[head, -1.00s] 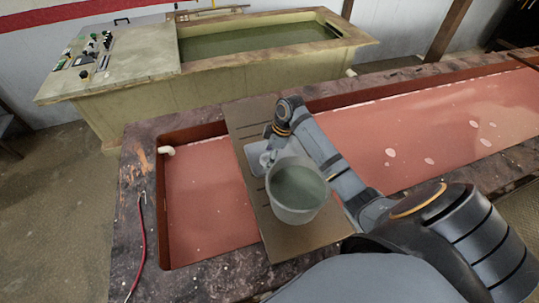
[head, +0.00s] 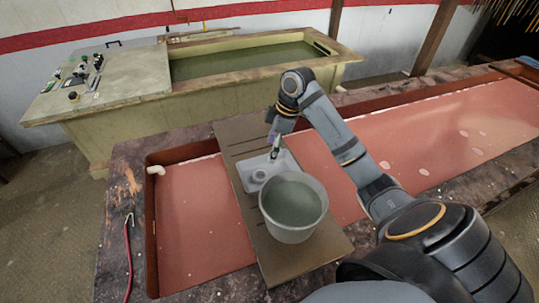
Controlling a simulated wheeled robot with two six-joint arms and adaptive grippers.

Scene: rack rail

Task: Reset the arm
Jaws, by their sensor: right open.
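My right arm comes in from the lower right and bends at a raised elbow. My right gripper (head: 275,150) points down above a small white tray (head: 284,160) and is open, with nothing seen in it. The tray holds a small round pale item (head: 259,176). A grey bucket (head: 292,208) with dull greenish contents stands upright just in front of the tray, apart from the gripper. Both stand on a brown board (head: 262,238) laid across the trough. My left gripper is not in view.
The long trough of reddish liquid (head: 200,215) has a dark stone-like rim. A red cable (head: 128,255) hangs at its left. Behind stands a pale tank (head: 150,122) with greenish water and a control panel. Open liquid lies on both sides of the board.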

